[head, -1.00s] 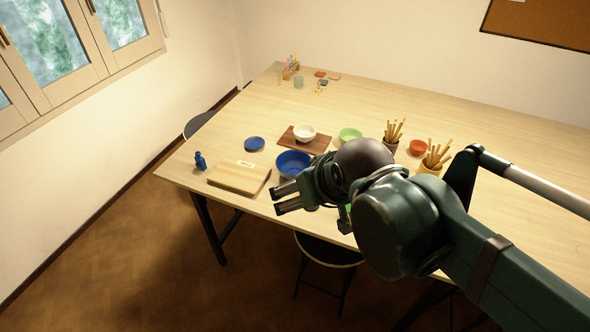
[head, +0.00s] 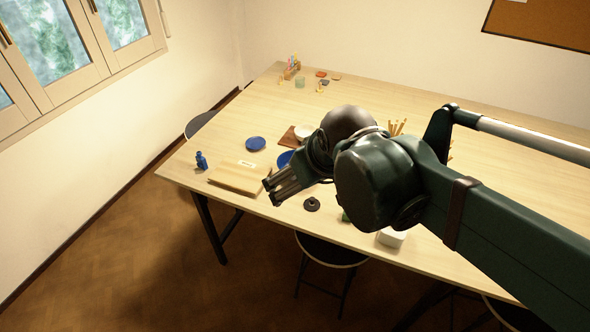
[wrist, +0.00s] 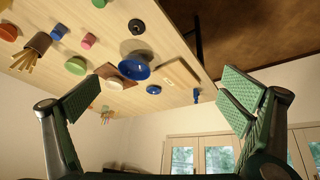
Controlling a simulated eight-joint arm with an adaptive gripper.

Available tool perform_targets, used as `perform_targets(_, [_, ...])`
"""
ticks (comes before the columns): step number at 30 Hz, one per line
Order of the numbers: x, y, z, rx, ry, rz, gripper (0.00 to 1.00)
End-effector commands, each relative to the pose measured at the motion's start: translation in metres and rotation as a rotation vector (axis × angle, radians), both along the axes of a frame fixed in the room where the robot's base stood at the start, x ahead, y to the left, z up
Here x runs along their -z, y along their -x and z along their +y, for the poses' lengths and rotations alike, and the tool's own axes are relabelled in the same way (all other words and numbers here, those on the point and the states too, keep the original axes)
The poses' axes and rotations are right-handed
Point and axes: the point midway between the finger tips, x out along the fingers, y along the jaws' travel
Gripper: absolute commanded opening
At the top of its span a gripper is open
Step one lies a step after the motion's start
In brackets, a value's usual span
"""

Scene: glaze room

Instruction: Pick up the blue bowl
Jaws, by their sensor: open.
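The blue bowl (head: 284,158) is on the table, mostly hidden behind my gripper in the head view. In the wrist view the blue bowl (wrist: 135,68) shows whole, apart from both fingers, and looks empty. My gripper (head: 273,190) is above the table near the front edge, in front of the bowl in the picture. In the wrist view my gripper (wrist: 166,98) has its two green-padded fingers wide apart with nothing between them. The gap in height between gripper and bowl is hard to judge.
A wooden slab (head: 235,178) lies left of the bowl, with a blue plate (head: 255,143) behind it and a small blue bottle (head: 201,161) farther left. A white bowl (head: 303,131) stands on a brown board (head: 288,138). A dark disc (head: 312,204) lies near the front edge.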

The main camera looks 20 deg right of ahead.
Motion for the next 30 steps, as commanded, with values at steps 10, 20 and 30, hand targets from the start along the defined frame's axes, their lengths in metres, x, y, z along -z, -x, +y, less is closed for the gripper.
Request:
perform_targets(10, [-0.005, -0.044, -0.009, -0.122, 0.103, 0.087, 0.99])
perform_targets(20, [-0.001, -0.086, -0.019, -0.240, 0.190, 0.174, 0.99])
perform_targets(30, [0.010, -0.131, -0.029, -0.365, 0.270, 0.265, 0.99])
